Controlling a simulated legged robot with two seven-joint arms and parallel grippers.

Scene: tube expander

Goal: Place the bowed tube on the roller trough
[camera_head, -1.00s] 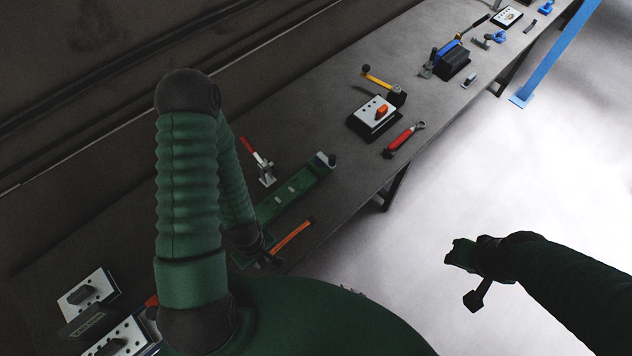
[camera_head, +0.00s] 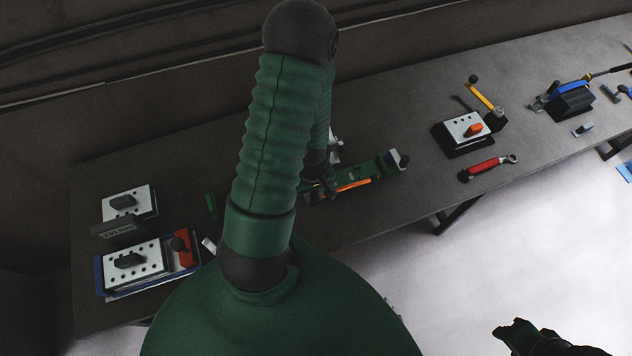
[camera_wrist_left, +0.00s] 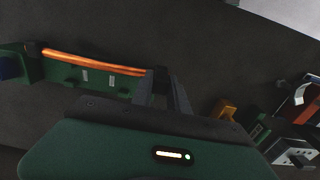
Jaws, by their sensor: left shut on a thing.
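The bowed tube (camera_head: 354,184) is a thin orange rod. In the left wrist view the tube (camera_wrist_left: 95,62) runs left from my left gripper (camera_wrist_left: 163,85), with a slight bend. My left gripper (camera_head: 318,192) is shut on its near end; my arm partly hides this in the head view. The roller trough (camera_head: 385,165) is a long green fixture on the bench, with pale labels in the left wrist view (camera_wrist_left: 70,74). The tube lies along or just over it; I cannot tell if they touch. My right gripper (camera_head: 515,335) is dark, off the bench at the lower right, its jaws unclear.
Perforated panels (camera_head: 135,258) stand at the left of the bench (camera_head: 250,120). The bench between trough and box is clear.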

